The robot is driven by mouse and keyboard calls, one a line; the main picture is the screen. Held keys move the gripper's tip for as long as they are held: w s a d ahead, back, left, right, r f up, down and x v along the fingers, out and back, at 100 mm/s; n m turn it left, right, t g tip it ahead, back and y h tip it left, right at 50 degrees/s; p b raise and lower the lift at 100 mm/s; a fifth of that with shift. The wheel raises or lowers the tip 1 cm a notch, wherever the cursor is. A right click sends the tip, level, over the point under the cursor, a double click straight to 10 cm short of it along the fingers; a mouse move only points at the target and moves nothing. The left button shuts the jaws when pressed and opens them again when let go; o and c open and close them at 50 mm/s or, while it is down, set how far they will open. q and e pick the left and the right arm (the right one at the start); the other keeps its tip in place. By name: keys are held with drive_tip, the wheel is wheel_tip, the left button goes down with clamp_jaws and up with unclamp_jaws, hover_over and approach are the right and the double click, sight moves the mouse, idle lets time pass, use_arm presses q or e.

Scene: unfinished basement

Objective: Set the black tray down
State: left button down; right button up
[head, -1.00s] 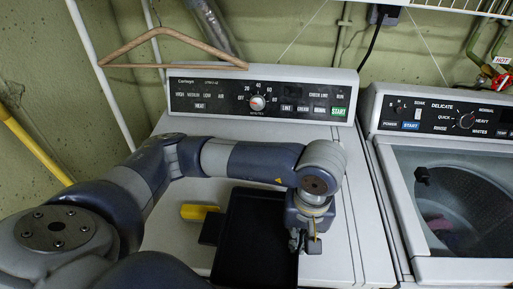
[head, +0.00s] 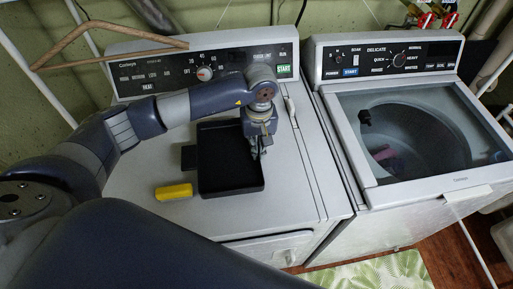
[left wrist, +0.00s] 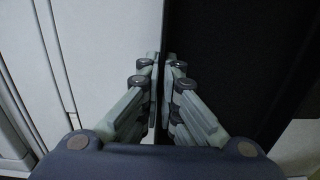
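The black tray (head: 225,190) is over the white dryer top (head: 140,215), level or nearly so. It looks to be at or very close to the surface; I cannot tell if it touches. My left gripper (head: 256,155) points down at the tray's right rim. In the left wrist view, its fingers (left wrist: 160,85) are closed together at the edge of the tray (left wrist: 225,50), pinching its rim. A tab-like handle (head: 189,158) sticks out at the tray's left side. My right gripper is not in view.
A yellow block (head: 173,191) lies on the dryer top, left of the tray's near corner. A washer (head: 345,150) with a clear lid stands to the right. A wooden hanger (head: 110,43) hangs at the back left.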

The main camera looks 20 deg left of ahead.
use_arm(q)
drive_tip(key=shift+w+a, duration=0.25)
drive_tip(key=shift+w, duration=0.1)
wheel_tip(320, 180, down, 3)
drive_tip(key=p, duration=0.2)
drive_tip(key=shift+p, duration=0.3)
drive_tip(key=shift+f, duration=0.25)
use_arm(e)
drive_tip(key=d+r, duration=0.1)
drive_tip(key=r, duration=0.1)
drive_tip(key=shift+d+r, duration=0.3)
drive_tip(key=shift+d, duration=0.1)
use_arm(q)
drive_tip(key=shift+f, duration=0.1)
drive_tip(key=shift+f+b, duration=0.15)
drive_tip(key=shift+b, duration=0.15)
drive_tip(key=c, duration=1.8)
unclamp_jaws()
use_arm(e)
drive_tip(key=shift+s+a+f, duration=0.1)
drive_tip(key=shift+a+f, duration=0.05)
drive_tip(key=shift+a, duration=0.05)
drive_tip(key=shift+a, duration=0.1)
